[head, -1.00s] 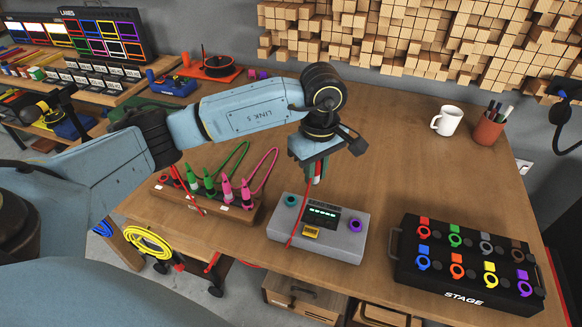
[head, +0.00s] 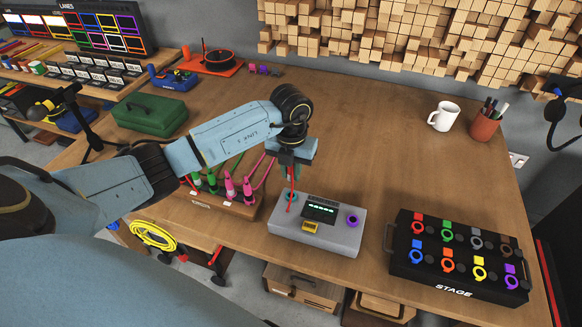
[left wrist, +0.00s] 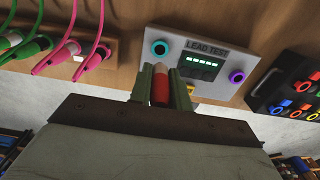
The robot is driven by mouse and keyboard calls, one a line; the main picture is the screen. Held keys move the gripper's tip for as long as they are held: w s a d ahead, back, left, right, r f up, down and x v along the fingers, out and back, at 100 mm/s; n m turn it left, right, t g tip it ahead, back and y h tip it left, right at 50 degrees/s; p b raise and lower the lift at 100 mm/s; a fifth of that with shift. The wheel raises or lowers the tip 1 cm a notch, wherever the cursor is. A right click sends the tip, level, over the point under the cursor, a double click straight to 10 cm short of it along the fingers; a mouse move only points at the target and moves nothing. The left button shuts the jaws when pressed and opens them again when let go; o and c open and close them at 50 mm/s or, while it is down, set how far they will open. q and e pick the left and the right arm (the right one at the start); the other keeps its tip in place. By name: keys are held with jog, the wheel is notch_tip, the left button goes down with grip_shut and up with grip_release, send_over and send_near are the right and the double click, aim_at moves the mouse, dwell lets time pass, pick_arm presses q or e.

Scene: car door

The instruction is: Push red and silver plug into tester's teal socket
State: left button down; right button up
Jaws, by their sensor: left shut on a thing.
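The grey tester (head: 335,238) lies on the wooden table, with a teal socket (head: 292,196) on its left and a purple socket (head: 353,221) on its right. My left gripper (head: 290,172) is above the tester's left end, pointing down. A red lead hangs in front of the tester. My right gripper is not in view.
A wooden rack (head: 222,204) with green and pink plugs stands close left of the tester. The black STAGE box (head: 400,262) is to the right. A white mug (head: 444,116) and a pen cup (head: 484,126) stand at the back. The table's middle is clear.

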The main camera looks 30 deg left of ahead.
pick_arm(q)
jog(key=shift+f, duration=0.1)
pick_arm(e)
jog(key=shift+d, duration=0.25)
